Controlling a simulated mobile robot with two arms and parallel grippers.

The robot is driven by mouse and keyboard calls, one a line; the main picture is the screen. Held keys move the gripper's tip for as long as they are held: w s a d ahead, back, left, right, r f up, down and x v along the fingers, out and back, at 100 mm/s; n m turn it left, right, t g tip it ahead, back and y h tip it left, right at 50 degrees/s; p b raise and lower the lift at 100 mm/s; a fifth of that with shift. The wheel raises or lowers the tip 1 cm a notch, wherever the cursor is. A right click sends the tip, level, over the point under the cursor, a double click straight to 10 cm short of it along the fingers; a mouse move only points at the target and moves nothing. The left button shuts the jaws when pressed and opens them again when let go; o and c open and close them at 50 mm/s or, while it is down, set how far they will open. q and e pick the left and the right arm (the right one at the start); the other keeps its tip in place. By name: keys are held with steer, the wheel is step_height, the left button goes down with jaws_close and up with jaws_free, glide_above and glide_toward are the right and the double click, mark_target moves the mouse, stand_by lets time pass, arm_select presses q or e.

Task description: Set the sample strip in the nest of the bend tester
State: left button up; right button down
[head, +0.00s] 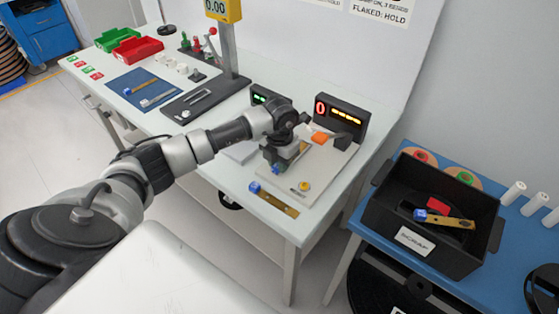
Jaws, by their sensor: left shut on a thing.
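The bend tester is a light plate (322,170) with a dark display box (341,119) at its back, showing a red 0 and orange text, and a yellow button at its front. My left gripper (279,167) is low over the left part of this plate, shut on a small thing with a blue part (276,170). The gripper hides most of that thing and the nest area, so I cannot tell whether it touches the plate. A brass strip (280,204) with a blue end lies on the table in front of the tester. My right gripper is out of view.
A black scrap bin (394,226) with a blue-ended strip and a red piece inside stands on the blue table at right. A blue mat (122,84) with strips, red and green trays (136,50) and a yellow gauge (223,10) are at left. An orange piece (320,137) sits on the tester.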

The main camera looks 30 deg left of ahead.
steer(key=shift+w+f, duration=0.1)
arm_select(q)
steer(key=o, duration=0.4)
steer(key=shift+f, duration=0.15)
steer(key=o, duration=0.5)
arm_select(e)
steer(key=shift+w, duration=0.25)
arm_select(q)
steer(key=shift+r, duration=0.6)
step_height(320, 180, up, 11)
steer(key=b, duration=0.1)
steer(key=shift+r+b, duration=0.15)
steer(key=shift+b, duration=0.25)
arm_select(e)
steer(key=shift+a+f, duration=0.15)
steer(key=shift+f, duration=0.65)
